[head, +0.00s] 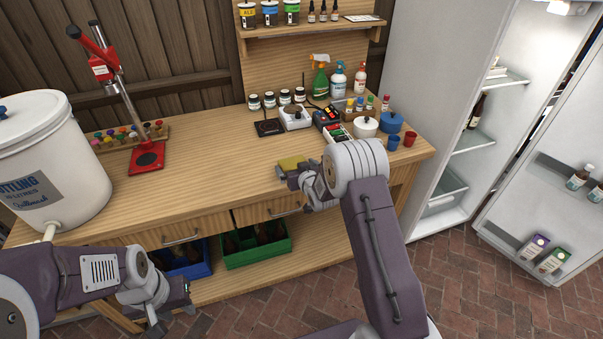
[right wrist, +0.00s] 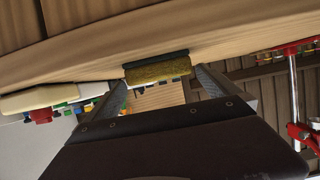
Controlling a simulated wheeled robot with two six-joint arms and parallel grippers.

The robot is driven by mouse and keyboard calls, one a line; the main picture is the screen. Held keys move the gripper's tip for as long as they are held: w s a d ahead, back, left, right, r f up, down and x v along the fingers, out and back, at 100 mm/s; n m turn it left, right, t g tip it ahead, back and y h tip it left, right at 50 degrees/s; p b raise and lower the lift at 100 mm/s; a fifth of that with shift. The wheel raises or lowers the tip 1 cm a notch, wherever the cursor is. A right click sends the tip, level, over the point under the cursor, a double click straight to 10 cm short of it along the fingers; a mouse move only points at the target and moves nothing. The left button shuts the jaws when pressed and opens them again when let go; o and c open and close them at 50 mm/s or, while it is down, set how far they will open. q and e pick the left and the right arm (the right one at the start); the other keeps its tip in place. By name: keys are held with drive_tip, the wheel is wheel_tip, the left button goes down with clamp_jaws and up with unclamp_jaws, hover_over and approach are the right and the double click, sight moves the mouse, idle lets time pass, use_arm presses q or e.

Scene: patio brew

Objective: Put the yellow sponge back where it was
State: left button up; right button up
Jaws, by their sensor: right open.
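The yellow sponge (head: 291,163) lies on the wooden workbench (head: 215,165) near its front edge, in front of my right gripper (head: 284,174). The right wrist view shows the sponge (right wrist: 158,71) with a dark layer along one side, resting on the bench top. In that view my right gripper (right wrist: 160,82) is open, with one finger to each side of the sponge. I cannot tell whether either finger touches it. My left gripper (head: 172,312) is open and empty, low in front of the bench at the lower left.
A white bucket (head: 45,150) and a red bottle capper (head: 147,158) stand on the left. An open fridge (head: 455,120) stands right. The middle bench is clear.

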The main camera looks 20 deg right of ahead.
drive_tip(key=s+a+g, duration=0.2)
drive_tip(key=s+g, duration=1)
drive_tip(key=s, duration=2.5)
drive_tip(key=shift+m, duration=0.3)
